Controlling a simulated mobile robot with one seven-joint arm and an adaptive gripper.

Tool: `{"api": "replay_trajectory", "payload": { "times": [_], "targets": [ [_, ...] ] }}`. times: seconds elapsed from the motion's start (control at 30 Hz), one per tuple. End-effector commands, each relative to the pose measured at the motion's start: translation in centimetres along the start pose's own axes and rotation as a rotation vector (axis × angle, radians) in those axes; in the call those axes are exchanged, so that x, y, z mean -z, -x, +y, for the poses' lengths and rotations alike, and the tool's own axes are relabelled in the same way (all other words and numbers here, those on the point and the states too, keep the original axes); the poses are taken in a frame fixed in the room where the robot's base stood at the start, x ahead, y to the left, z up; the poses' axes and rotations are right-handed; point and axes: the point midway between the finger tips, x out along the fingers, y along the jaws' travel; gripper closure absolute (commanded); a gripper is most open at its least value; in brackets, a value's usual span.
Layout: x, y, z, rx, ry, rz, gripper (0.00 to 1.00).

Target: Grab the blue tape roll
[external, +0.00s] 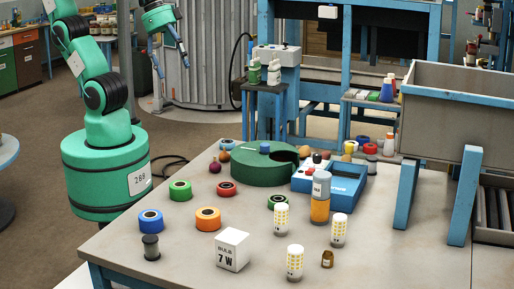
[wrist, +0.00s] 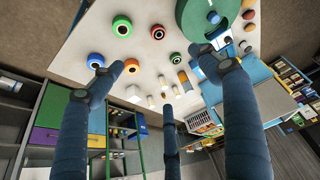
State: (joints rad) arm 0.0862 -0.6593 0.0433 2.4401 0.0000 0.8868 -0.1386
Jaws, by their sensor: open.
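The blue tape roll (external: 151,221) lies flat near the left edge of the table, left of an orange roll and below a green one. It also shows in the wrist view (wrist: 95,61), just above the left finger's tip, which seems to overlap its lower edge in the picture. My gripper (external: 169,60) is high at the back left in the external view, well away from the roll. Its fingers are spread and hold nothing. In the wrist view my gripper (wrist: 162,72) shows three blue fingers reaching toward the table.
An orange roll (external: 208,219), a green roll (external: 180,190) and a red roll (external: 226,188) lie near the blue one. A white box (external: 233,250), a dark spool (external: 151,247) and several bulbs stand in front. A green disc holder (external: 262,168) is mid-table. The grey tabletop (external: 120,240) is bare at the left edge.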

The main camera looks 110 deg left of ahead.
Motion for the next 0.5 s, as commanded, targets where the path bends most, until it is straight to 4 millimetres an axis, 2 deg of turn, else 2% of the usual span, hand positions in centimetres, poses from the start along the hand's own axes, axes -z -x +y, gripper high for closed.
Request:
{"api": "replay_trajectory", "payload": {
  "times": [0.23,0.5],
  "targets": [
    [2.1,-4.5,5.3,-0.025,0.078,-0.104,0.24],
    [2.7,-10.1,12.2,-0.017,0.167,-0.215,0.24]
  ]
}}
